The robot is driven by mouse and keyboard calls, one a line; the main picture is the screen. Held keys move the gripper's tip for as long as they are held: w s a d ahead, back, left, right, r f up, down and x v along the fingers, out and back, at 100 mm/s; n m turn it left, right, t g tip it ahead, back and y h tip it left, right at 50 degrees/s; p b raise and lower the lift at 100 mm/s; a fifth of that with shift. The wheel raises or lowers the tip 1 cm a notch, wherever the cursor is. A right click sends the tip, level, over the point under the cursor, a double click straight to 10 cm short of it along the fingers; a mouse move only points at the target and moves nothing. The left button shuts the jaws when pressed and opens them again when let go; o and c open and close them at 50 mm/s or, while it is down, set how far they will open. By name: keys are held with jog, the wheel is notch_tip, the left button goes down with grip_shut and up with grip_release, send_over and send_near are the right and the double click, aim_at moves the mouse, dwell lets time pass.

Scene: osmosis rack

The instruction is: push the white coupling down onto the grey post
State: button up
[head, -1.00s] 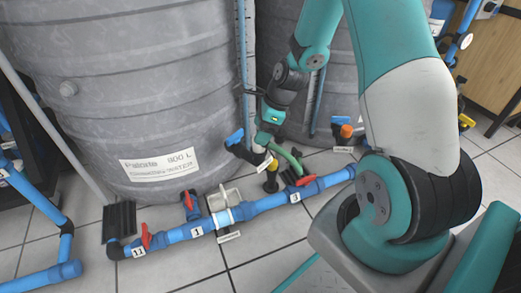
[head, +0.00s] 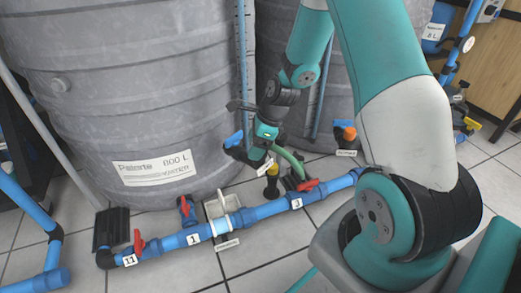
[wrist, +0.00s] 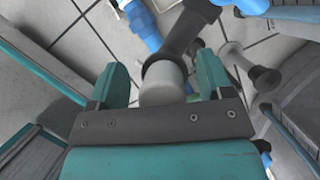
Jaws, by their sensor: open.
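In the wrist view, a whitish round piece (wrist: 162,84), which looks like the white coupling, sits between the two teal fingers of my gripper (wrist: 160,80). Gaps show on both sides of it, so the fingers are open and apart from it. A dark collar and a dark grey pipe (wrist: 183,36) lie directly beyond it. I cannot tell which part is the grey post or how far the coupling sits on it. In the head view my gripper (head: 266,142) is low in front of the tanks, and the coupling there is too small or hidden to make out.
A blue pipe (head: 165,245) with red valve handles runs along the floor. A large grey tank (head: 110,90) stands close behind. A green hose (head: 290,160) and a blue-handled valve (head: 234,139) are beside my gripper. Another flanged grey piece (wrist: 235,55) stands right of the fingers.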

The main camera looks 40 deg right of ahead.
jog(key=shift+r, duration=0.1)
jog(key=c, duration=1)
jog(key=shift+r, duration=0.1)
notch_tip(320, 180, up, 20)
jog(key=p, duration=1.2)
